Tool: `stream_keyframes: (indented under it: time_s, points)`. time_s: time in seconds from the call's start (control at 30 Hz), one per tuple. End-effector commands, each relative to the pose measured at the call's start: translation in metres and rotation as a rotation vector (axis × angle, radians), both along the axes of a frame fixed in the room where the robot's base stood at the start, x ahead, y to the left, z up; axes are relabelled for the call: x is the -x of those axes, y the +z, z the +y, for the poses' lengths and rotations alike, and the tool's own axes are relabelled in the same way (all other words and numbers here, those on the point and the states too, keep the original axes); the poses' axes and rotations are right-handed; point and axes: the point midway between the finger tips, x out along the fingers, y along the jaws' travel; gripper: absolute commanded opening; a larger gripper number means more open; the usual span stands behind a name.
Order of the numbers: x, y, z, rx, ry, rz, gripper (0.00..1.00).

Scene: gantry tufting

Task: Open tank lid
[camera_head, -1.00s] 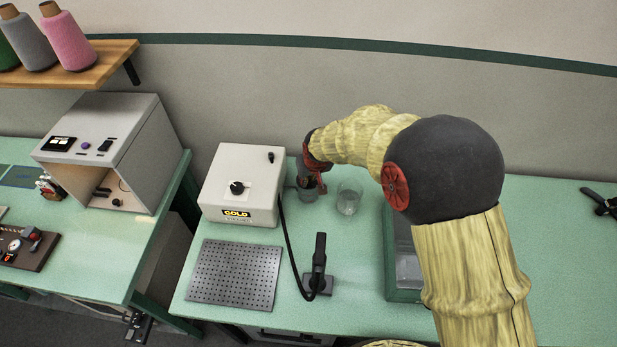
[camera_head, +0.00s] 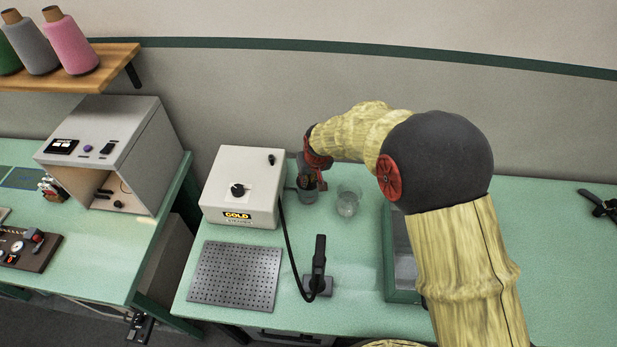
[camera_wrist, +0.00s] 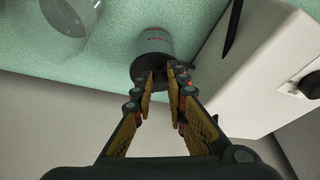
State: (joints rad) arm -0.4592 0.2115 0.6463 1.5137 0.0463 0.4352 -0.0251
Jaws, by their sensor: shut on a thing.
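The tank (camera_wrist: 160,45) is a small grey cylinder with lettering on its side and a dark lid (camera_wrist: 148,66) at its near end in the wrist view. In the head view the tank (camera_head: 307,195) stands between the white box and a clear glass. My gripper (camera_wrist: 161,75) is shut on the lid's dark top part, with its fingertips close together there. In the head view my gripper (camera_head: 312,178) is over the tank from above, and the arm partly hides it. I cannot tell whether the lid has lifted from the tank.
The clear glass (camera_head: 348,199) stands just right of the tank. A perforated plate (camera_head: 235,273) lies in front. A green-rimmed tray (camera_head: 388,250) is partly behind my arm.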

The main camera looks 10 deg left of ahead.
Motion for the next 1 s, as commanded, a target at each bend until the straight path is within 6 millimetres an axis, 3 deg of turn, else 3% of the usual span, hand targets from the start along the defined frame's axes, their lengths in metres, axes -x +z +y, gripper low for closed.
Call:
stream_keyframes:
  time_s: [0.4, 1.0]
  points:
    - [-0.019, 0.02, 0.001, 0.014, -0.001, 0.274, 0.0]
    - [-0.044, 0.029, 0.003, 0.034, 0.0, 0.609, 0.0]
